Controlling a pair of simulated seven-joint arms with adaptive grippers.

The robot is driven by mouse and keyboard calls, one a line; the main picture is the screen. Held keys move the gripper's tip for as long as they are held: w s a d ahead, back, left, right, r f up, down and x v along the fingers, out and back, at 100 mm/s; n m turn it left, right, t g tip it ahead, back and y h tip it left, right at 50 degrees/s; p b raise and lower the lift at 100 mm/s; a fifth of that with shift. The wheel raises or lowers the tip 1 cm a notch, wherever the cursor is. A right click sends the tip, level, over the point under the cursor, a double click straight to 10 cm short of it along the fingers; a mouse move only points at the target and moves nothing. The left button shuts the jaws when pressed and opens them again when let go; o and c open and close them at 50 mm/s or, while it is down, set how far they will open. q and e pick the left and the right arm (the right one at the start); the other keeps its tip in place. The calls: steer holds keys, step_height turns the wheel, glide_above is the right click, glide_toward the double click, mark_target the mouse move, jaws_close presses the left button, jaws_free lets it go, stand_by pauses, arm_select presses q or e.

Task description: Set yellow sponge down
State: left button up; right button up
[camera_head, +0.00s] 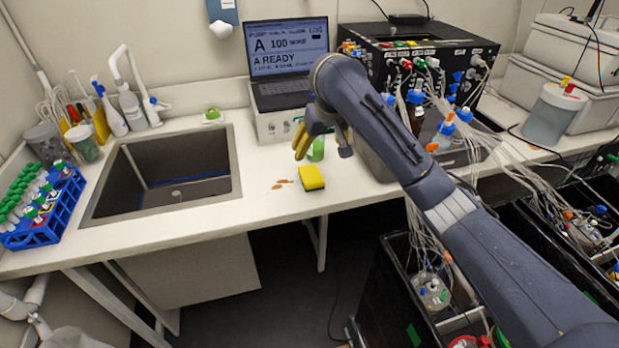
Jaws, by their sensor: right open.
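The yellow sponge (311,178) rests on the white countertop (262,215) near its front edge, to the right of the sink. A darker layer shows along its lower side. My right gripper (322,157) is open and empty, just above and behind the sponge, apart from it. My right arm comes in from the lower right. A green object (317,148), perhaps a cup, stands behind the gripper and is partly hidden by it. My left gripper is out of view.
Brown stains (282,184) lie left of the sponge. The sink (165,175) is further left, with a blue tube rack (45,215) beyond it. A laptop (288,60) and a black bioreactor unit (400,50) with tubing stand behind.

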mark_target(313, 177)
steer(key=shift+s+x, duration=0.2)
steer(key=shift+x, duration=8.5)
steer(key=shift+d+f, duration=0.1)
steer(key=shift+d, duration=0.05)
steer(key=c, duration=0.9)
